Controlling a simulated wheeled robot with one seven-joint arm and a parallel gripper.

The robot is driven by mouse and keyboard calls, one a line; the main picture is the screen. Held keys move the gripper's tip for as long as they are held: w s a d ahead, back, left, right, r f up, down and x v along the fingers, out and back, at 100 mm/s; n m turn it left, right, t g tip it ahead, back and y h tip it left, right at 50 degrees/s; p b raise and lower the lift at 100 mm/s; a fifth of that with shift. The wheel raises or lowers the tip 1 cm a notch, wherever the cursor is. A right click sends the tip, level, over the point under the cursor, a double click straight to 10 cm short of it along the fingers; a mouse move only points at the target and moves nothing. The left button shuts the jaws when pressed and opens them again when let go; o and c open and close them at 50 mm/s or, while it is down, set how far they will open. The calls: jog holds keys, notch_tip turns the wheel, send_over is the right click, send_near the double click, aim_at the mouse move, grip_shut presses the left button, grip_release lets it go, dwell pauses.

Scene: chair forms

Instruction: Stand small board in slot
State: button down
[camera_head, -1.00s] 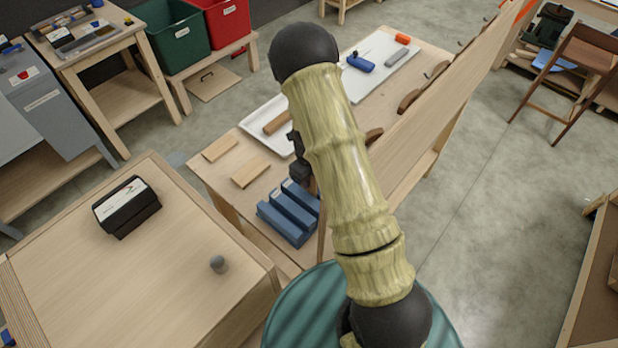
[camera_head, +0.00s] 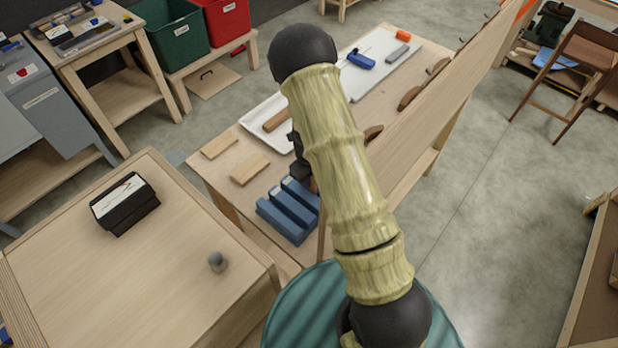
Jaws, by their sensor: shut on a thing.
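The blue slotted block (camera_head: 284,220) sits on the near end of the wooden workbench, with long grooves between its raised bars. My gripper (camera_head: 302,168) is a dark shape just behind it, mostly hidden by my arm. It is shut on a brown wooden piece, apparently the small board (camera_head: 311,184), of which only a sliver shows beside the far right end of the block. I cannot tell whether this piece is in a groove or above it. Two flat light wooden pieces (camera_head: 220,145) (camera_head: 250,169) lie on the bench left of the gripper.
A white tray (camera_head: 252,122) holds a brown piece. A white board (camera_head: 372,85) carries a blue tool, a grey block and an orange item. A tall wooden panel (camera_head: 440,110) runs along the bench's right side. A table (camera_head: 130,270) at left holds a black box and small knob.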

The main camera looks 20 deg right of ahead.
jog(key=shift+f, duration=0.45)
jog(key=c, duration=1.5)
grip_release()
jog(key=shift+o, duration=0.2)
jog(key=shift+r, duration=0.15)
notch_tip(320, 180, up, 17)
jog(key=b, duration=0.3)
jog(key=shift+s+r, duration=0.1)
jog(key=shift+r, duration=0.05)
jog(key=shift+a, duration=0.1)
